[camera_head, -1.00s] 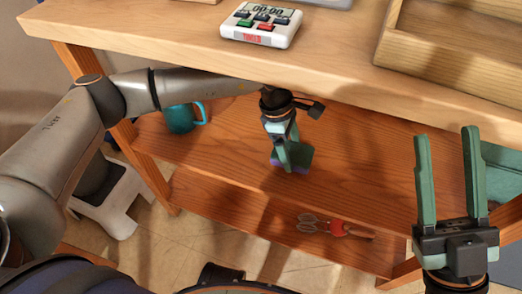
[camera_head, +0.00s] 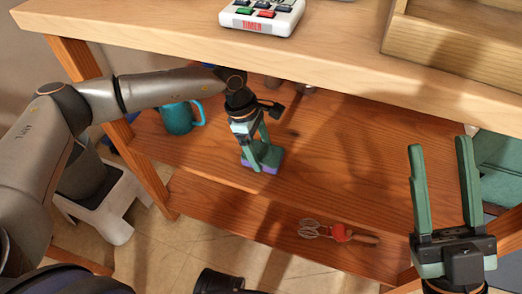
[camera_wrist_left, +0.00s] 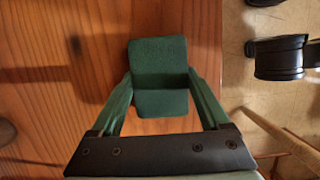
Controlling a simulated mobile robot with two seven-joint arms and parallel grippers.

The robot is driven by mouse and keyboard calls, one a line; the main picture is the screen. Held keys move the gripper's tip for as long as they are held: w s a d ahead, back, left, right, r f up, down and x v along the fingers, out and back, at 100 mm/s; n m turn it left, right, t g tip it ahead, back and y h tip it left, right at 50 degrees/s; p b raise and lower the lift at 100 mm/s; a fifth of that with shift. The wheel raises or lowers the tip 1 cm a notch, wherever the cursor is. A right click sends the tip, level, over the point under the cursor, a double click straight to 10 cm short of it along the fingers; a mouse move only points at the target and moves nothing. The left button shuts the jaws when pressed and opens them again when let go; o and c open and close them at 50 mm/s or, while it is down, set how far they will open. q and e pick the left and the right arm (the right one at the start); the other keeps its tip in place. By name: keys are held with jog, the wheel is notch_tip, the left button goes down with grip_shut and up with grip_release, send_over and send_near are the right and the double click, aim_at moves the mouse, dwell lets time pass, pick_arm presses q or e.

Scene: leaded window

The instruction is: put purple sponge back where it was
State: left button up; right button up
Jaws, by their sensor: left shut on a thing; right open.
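The sponge (camera_head: 261,168) has a purple lower side. It sits between the fingers of my left gripper (camera_head: 261,155), above or at the upper wooden shelf (camera_head: 335,165) near its front edge; I cannot tell whether it touches. In the left wrist view the sponge's green face (camera_wrist_left: 158,62) shows, with the fingers of my left gripper (camera_wrist_left: 160,85) shut on its two sides. My right gripper (camera_head: 440,150) is open and empty at the right, in front of the shelves.
A teal mug (camera_head: 178,118) stands left on the upper shelf, and a red-handled whisk (camera_head: 338,232) lies on the lower one. The tabletop (camera_head: 340,50) overhangs, with a timer (camera_head: 262,15) and wooden tray (camera_head: 450,50). The upper shelf's middle looks clear.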

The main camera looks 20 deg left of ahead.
pick_arm(q)
jog(key=shift+f, duration=0.15)
jog(key=o, duration=1)
jog(key=shift+o, duration=0.2)
